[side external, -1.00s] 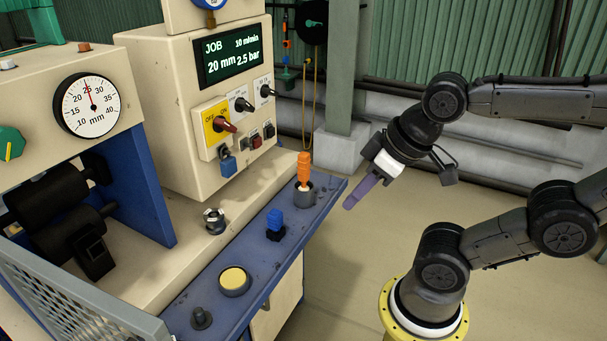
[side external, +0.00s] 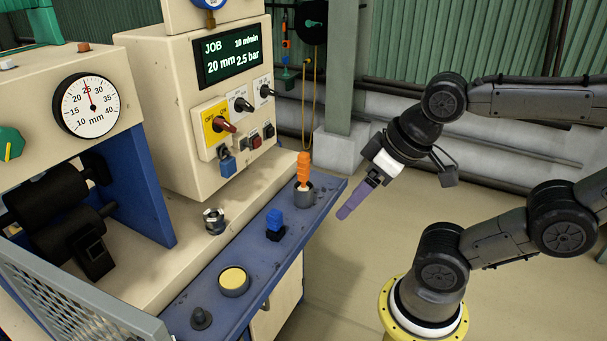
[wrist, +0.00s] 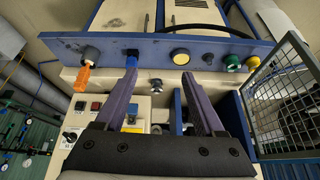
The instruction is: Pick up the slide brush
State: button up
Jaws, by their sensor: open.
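The likely slide brush (side external: 304,170) has an orange handle and stands upright in a dark grey round cup (side external: 304,195) at the far end of the blue ledge. In the wrist view its orange handle (wrist: 78,82) shows at the left, outside the fingers. My gripper (side external: 346,211) hangs in the air to the right of the ledge, apart from the brush, with its purple fingers pointing down and left. In the wrist view my gripper (wrist: 159,74) has its two fingers spread with nothing held between them. The brush's lower end is hidden in the cup.
The blue ledge (side external: 258,262) also carries a blue-topped black piece (side external: 274,222), a yellow button (side external: 234,280) and a dark knob (side external: 201,318). A metal fitting (side external: 214,220) stands on the beige surface behind. A control box (side external: 215,105) rises behind the ledge. A mesh guard (side external: 75,305) is at lower left.

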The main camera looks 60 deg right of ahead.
jog(key=w+d+r+m, duration=0.2)
jog(key=w+r+m, duration=0.5)
jog(key=r, duration=0.1)
jog(key=m+g, duration=0.6)
jog(key=m, duration=0.4)
send_over(303, 166)
jog(key=d, duration=0.1)
jog(key=f, duration=1)
jog(key=shift+w+d+f, duration=0.2)
jog(key=shift+w, duration=0.15)
notch_tip(303, 166, down, 13)
jog(key=shift+f, duration=0.2)
